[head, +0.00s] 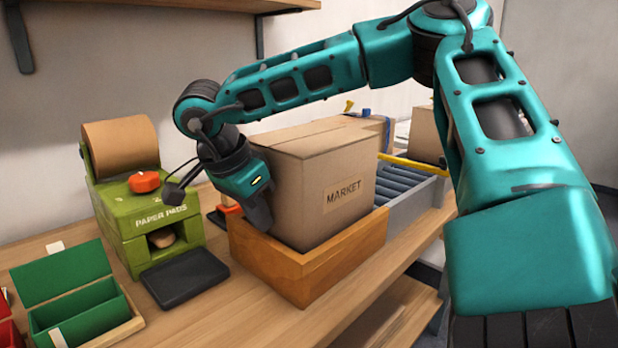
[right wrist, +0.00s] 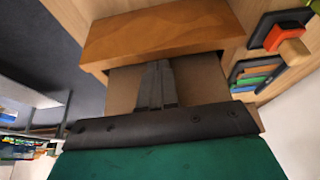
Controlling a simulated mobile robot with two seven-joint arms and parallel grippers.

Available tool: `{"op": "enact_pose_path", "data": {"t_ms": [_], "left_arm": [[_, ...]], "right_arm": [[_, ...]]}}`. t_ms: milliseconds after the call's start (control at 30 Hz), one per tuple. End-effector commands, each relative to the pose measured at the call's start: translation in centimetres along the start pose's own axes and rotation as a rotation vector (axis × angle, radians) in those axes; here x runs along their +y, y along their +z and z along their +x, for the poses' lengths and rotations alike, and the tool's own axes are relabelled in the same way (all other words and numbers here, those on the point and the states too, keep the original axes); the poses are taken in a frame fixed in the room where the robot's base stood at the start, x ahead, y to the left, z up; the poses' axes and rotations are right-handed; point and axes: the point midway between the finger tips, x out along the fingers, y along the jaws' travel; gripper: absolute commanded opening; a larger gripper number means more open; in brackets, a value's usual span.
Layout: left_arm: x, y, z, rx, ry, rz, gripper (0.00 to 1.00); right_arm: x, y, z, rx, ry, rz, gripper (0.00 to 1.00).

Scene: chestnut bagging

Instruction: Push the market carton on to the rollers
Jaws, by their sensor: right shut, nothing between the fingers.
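The market carton (head: 338,192) is a closed brown cardboard box with MARKET printed on its front. It stands in an open-topped wooden tray (head: 312,266), beside the grey rollers (head: 405,184) at its right. My right gripper (head: 258,210) is shut and empty at the carton's left side, fingers pointing down by the tray's left end. In the right wrist view the shut fingers (right wrist: 157,70) lie in front of the brown carton face (right wrist: 122,88); I cannot tell whether they touch it. The wooden tray wall (right wrist: 155,32) is just beyond. My left gripper is out of view.
A green paper pads dispenser (head: 150,225) with a brown roll and a black pad (head: 185,277) stand left of the tray. An open green box (head: 75,290) is at front left. A yellow bar (head: 415,164) crosses the rollers, with another carton (head: 427,134) beyond.

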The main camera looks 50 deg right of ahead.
Motion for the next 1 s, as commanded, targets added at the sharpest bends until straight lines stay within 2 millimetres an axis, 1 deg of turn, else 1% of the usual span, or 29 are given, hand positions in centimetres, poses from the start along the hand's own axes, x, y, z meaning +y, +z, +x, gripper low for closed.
{"op": "enact_pose_path", "data": {"t_ms": [333, 1000], "left_arm": [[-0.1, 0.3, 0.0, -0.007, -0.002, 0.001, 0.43], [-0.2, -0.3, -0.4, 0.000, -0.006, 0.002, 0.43]], "right_arm": [[0.0, -2.1, 0.8, 0.001, 0.001, 0.001, 0.00], [0.0, -5.8, 2.4, 0.002, 0.001, 0.001, 0.00]]}}
